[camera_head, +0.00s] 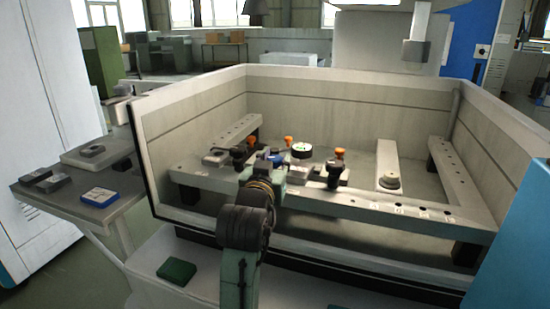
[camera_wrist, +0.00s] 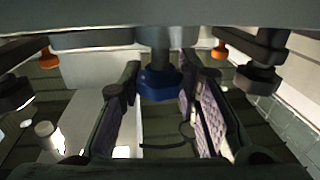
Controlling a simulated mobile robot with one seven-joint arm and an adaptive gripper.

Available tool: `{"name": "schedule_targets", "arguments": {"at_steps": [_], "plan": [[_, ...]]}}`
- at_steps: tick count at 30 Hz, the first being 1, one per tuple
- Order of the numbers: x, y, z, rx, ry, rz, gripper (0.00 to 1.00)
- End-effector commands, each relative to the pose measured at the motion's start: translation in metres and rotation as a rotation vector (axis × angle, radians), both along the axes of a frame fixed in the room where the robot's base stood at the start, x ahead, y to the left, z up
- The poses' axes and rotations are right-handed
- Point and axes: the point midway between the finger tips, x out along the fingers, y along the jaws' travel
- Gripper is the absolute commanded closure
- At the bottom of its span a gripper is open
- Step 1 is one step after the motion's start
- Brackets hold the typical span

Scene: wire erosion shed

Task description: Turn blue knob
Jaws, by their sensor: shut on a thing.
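The blue knob (camera_wrist: 160,84) sits under a dark stem at the upper middle of the wrist view, between the two finger pads. My gripper (camera_wrist: 167,100) is shut on it, with one ribbed finger on each side. In the head view my gripper (camera_head: 268,165) is at the front rail of the tank, and a small blue patch of the knob (camera_head: 277,159) shows at its tip. The arm hides much of the fingers there, and exact pad contact is hard to see.
Orange knobs on clamps (camera_head: 340,153) stand close on both sides. A round dial (camera_head: 301,150) is just right of my gripper. Tank walls (camera_head: 330,110) enclose the rails. A side table (camera_head: 70,205) with small blocks is at left.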

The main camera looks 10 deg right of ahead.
Motion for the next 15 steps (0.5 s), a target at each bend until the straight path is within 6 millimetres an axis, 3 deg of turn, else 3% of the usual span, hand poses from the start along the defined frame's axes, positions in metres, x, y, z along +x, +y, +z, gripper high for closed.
{"name": "schedule_targets", "arguments": {"at_steps": [15], "plan": [[-0.001, -0.0051, -0.0001, 0.0, 0.002, 0.473, 0.98]]}}
